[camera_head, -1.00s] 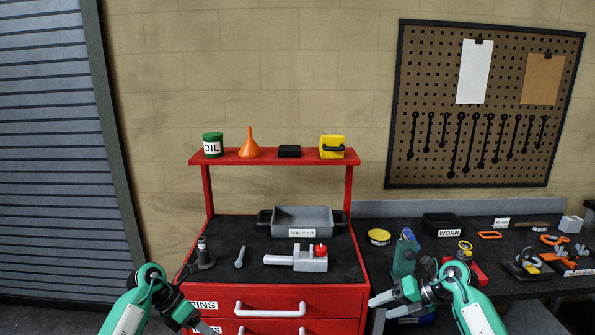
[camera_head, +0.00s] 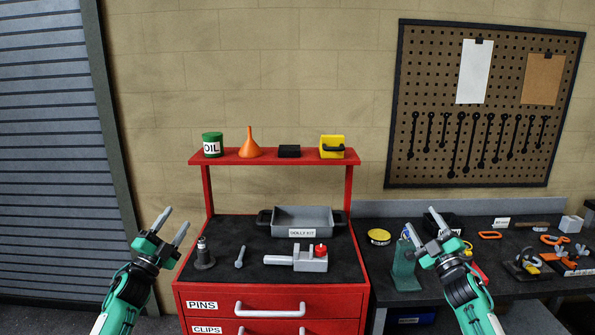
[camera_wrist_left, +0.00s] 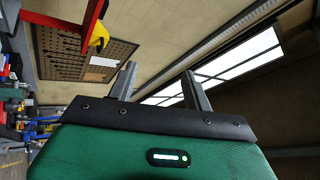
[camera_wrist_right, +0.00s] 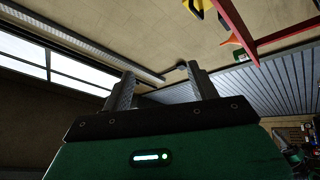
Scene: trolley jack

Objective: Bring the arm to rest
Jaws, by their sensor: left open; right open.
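My left gripper (camera_head: 171,227) is raised at the left of the red cabinet, its two fingers spread, pointing up and empty. In the left wrist view its fingers (camera_wrist_left: 158,84) stand apart with nothing between them. My right gripper (camera_head: 422,232) is raised in front of the dark workbench at the right, pointing up and to the left, fingers apart. In the right wrist view its fingers (camera_wrist_right: 160,92) are apart with only wall and window behind. Neither gripper touches any object that I can see.
The red cabinet (camera_head: 345,297) carries a grey dolly kit tray (camera_head: 303,217), a grey tool with a red knob (camera_head: 310,259), a bolt (camera_head: 240,257) and a dark jack-like piece (camera_head: 204,255). A green block (camera_head: 404,268) stands close to my right gripper. The workbench (camera_head: 510,280) is crowded.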

